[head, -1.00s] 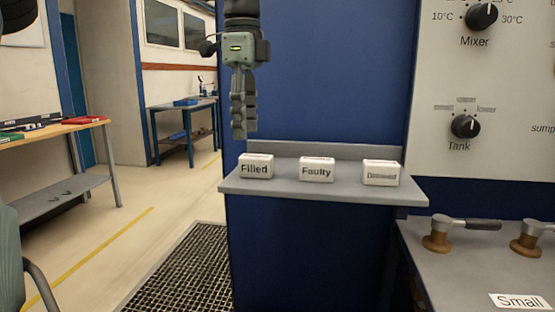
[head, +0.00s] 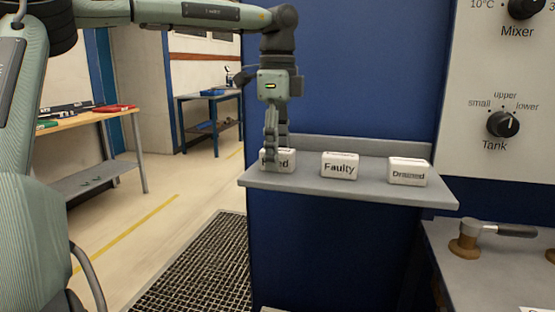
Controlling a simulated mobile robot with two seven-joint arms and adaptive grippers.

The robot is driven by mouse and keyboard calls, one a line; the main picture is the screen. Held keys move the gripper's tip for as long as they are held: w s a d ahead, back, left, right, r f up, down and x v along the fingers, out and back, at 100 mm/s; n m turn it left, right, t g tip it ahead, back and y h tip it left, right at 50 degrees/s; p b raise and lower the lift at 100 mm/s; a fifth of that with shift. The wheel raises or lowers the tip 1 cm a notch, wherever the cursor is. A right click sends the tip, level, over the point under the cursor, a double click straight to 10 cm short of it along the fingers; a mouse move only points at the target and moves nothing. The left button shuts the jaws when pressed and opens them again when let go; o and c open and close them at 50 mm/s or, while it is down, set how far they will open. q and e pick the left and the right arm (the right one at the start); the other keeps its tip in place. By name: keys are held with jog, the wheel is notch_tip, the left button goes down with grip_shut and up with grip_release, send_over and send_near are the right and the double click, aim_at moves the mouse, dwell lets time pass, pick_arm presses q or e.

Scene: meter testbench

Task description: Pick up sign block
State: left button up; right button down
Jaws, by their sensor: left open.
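Three white sign blocks stand in a row on a grey shelf (head: 300,183) fixed to a blue panel. The left block, "Filled" (head: 288,160), is partly hidden by my left gripper (head: 275,162). The middle block reads "Faulty" (head: 339,167) and the right one "Drained" (head: 407,172). My left gripper points down with its fingers open at the "Filled" block, in front of its left part. I cannot tell whether the fingers touch it. My right gripper is out of view.
A white panel with "Mixer" and "Tank" knobs (head: 503,124) is at the right. Below it, a portafilter-like handle (head: 490,230) sits on a grey bench (head: 480,275). A wooden table (head: 85,122) stands at the left. A floor grate (head: 200,270) lies below.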

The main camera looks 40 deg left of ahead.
pick_arm(q)
grip_shut()
jog(key=shift+r, duration=0.1)
